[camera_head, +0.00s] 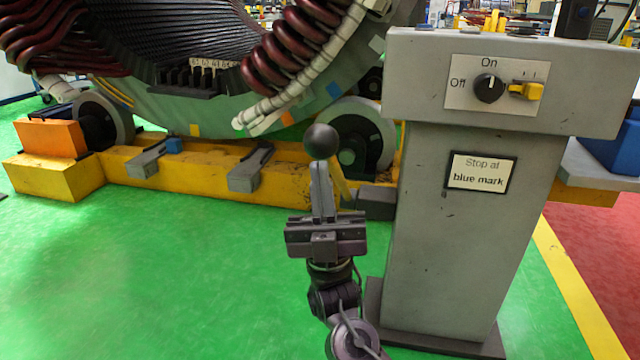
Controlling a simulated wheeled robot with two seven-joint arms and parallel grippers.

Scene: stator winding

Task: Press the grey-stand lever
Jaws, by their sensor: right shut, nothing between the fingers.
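The grey stand (470,230) is at the right, with a control box on top. Its lever has a black ball knob (321,141) and a yellow rod that slopes down to a dark bracket (376,203) on the stand's left side. My right gripper (319,166) is shut and empty, its fingers pointing away from me. The fingertips overlap the knob's lower edge in the picture; I cannot tell whether they touch it. The fingers hide part of the rod. My left gripper is not in view.
The box carries an On/Off knob (488,88) and a yellow switch (526,90). A label (481,172) reads "Stop at blue mark". The large stator (200,110) rests on rollers over a yellow base (208,183) behind. Green floor (150,280) is clear at the left.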

